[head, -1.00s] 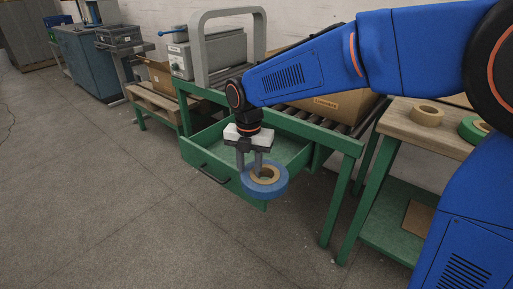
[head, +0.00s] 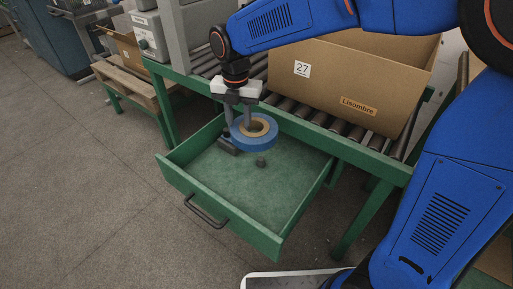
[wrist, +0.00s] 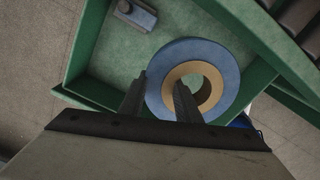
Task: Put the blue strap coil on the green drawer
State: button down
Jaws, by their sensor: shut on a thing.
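The blue strap coil (head: 262,139) is a blue ring with a tan core. My gripper (head: 240,124) is shut on one side of the ring, with one finger inside the core and one outside. In the wrist view the coil (wrist: 165,72) hangs from the fingers (wrist: 158,95). The green drawer (head: 215,225) is pulled out below the conveyor frame. The coil is over the back part of the drawer and looks held above its floor; the exact gap is hard to tell.
A cardboard box (head: 335,85) stands on the roller conveyor behind. The drawer's front and right floor is bare. A grey machine frame (head: 190,35) stands behind left.

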jog(key=f, duration=1.3)
jog(key=shift+w+f, duration=0.4)
jog(key=w+d, duration=0.2)
jog(key=shift+w, duration=0.4)
jog(key=shift+w+d+f, duration=0.15)
jog(key=shift+d+f, duration=0.05)
jog(key=shift+f, duration=0.4)
jog(key=shift+f, duration=0.6)
jog(key=c, duration=1.3)
grip_release()
notch_tip(320, 180, up, 13)
jog(key=shift+r, duration=0.15)
